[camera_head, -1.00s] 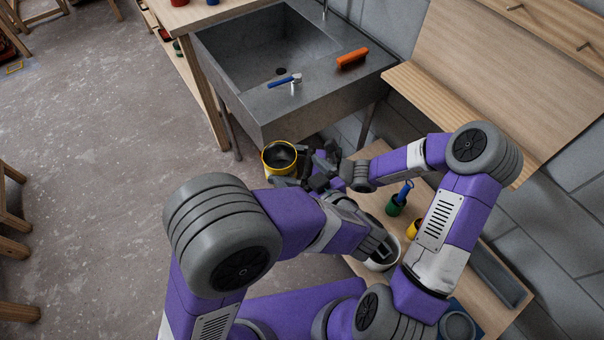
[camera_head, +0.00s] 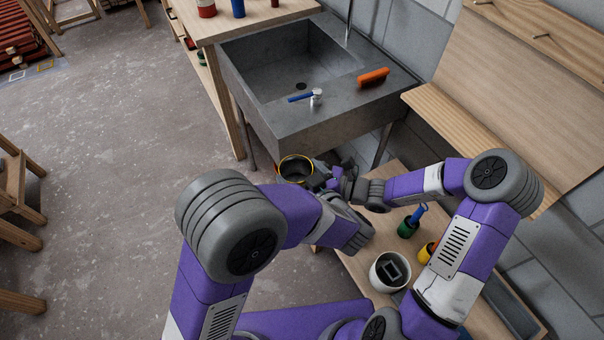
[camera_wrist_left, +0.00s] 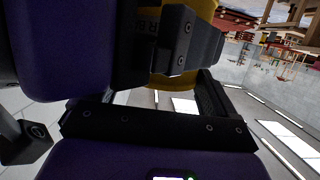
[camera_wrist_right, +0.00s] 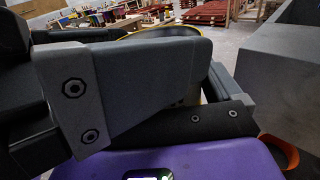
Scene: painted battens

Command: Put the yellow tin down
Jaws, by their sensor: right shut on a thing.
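The yellow tin (camera_head: 296,170) is upright in front of the sink, its open top dark inside. It shows in the left wrist view (camera_wrist_left: 172,82) behind the upper finger, and its rim shows in the right wrist view (camera_wrist_right: 165,31). My right gripper (camera_head: 334,181) is shut on the tin at its right side. My left gripper (camera_wrist_left: 212,72) is close beside the tin, with floor visible between its fingers; it looks open. In the head view its fingers are mostly hidden by my left arm. What is under the tin is hidden.
A low wooden bench (camera_head: 352,262) at right holds a white pot (camera_head: 389,271), a green pot with a blue-handled tool (camera_head: 408,227) and a yellow item (camera_head: 428,252). The grey sink (camera_head: 320,135) stands behind the tin. Open floor (camera_head: 130,150) lies left.

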